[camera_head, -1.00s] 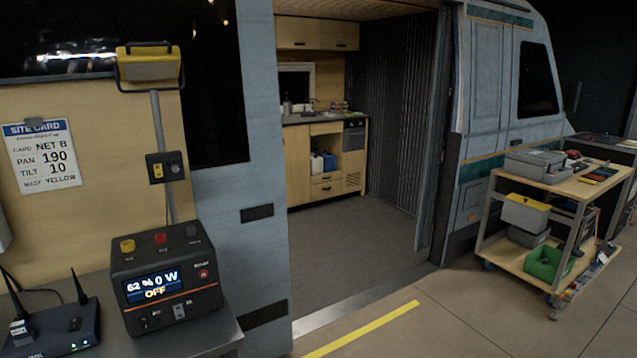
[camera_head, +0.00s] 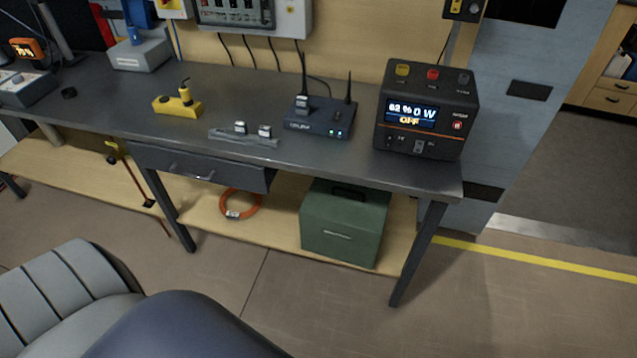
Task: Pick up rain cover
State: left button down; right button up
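I cannot make out a rain cover with certainty in the head view. A dark grey workbench (camera_head: 345,168) stands ahead, with a drawer (camera_head: 200,168) under its top and a wooden lower shelf (camera_head: 285,232). A green box (camera_head: 343,222) with a dark handle sits closed on that shelf; what is in it is hidden. Neither of my grippers is in view.
On the bench stand a black power unit (camera_head: 425,110), a router (camera_head: 320,117), a yellow device (camera_head: 178,104) and a grey rail (camera_head: 243,138). An orange cable coil (camera_head: 240,205) lies on the shelf. Floor at lower right is clear.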

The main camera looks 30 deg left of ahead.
aim_at(344, 222)
jog(key=u, duration=0.8)
jog(key=l, duration=0.4)
jog(key=i+z, duration=0.05)
